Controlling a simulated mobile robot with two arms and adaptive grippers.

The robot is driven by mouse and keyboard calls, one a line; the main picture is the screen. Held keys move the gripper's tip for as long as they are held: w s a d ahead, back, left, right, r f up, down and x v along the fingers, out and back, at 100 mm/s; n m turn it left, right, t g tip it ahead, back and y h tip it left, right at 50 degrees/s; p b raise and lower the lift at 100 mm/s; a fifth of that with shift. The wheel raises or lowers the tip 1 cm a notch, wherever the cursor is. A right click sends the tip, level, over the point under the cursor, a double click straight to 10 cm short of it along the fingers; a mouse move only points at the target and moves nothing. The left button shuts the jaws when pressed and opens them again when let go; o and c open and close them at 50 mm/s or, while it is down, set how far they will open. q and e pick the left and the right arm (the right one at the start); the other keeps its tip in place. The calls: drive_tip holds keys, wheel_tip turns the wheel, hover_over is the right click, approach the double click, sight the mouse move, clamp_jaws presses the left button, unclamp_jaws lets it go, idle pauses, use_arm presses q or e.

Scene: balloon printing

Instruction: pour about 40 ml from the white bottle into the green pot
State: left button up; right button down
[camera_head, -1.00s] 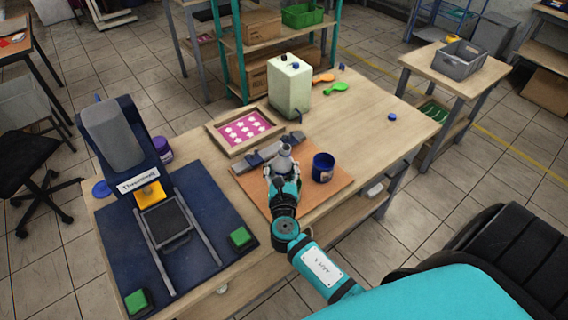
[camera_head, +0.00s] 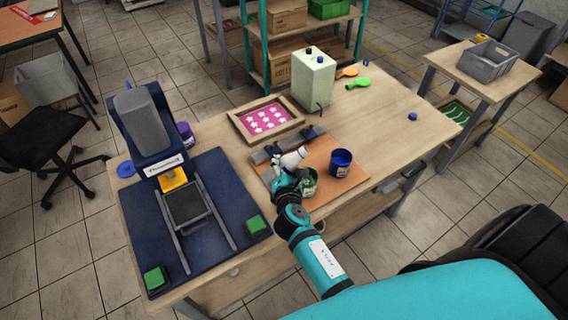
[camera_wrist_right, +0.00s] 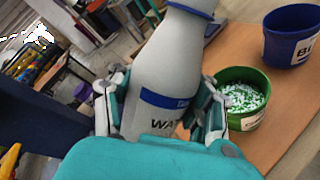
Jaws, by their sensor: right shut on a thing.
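My right gripper (camera_head: 284,175) is shut on the white bottle (camera_head: 292,159) above the orange-brown board. The bottle leans, with its neck toward the upper right in the head view. In the wrist view the bottle (camera_wrist_right: 158,78) has a blue band with partly hidden dark lettering, and the gripper (camera_wrist_right: 160,108) has a finger on each side of it. The green pot (camera_head: 309,188) stands on the board beside the gripper, partly hidden by it. In the wrist view the green pot (camera_wrist_right: 243,121) has green and white speckled contents. No stream shows. My left gripper is not in view.
A blue pot (camera_head: 341,164) stands on the board right of the green pot. A pale canister (camera_head: 313,82) and a framed pink star screen (camera_head: 266,118) are behind. A dark blue press (camera_head: 210,170) fills the table's left. The table's right side is mostly clear.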

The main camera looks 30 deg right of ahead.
drive_tip(key=shift+a, duration=0.1)
drive_tip(key=shift+a+m, duration=0.1)
drive_tip(key=shift+m, duration=0.2)
drive_tip(key=shift+w+a+f+m+y+p, duration=0.15)
drive_tip(key=shift+a+f+m+y+p, duration=0.25)
drive_tip(key=shift+m+y+p, duration=0.35)
idle(0.7)
drive_tip(key=shift+f+m+y, duration=0.75)
drive_tip(key=shift+f+m, duration=0.15)
drive_tip(key=shift+m, duration=0.35)
idle(1.0)
drive_tip(key=shift+r+n+h, duration=0.65)
drive_tip(key=shift+n+h, duration=0.05)
drive_tip(key=shift+n, duration=0.2)
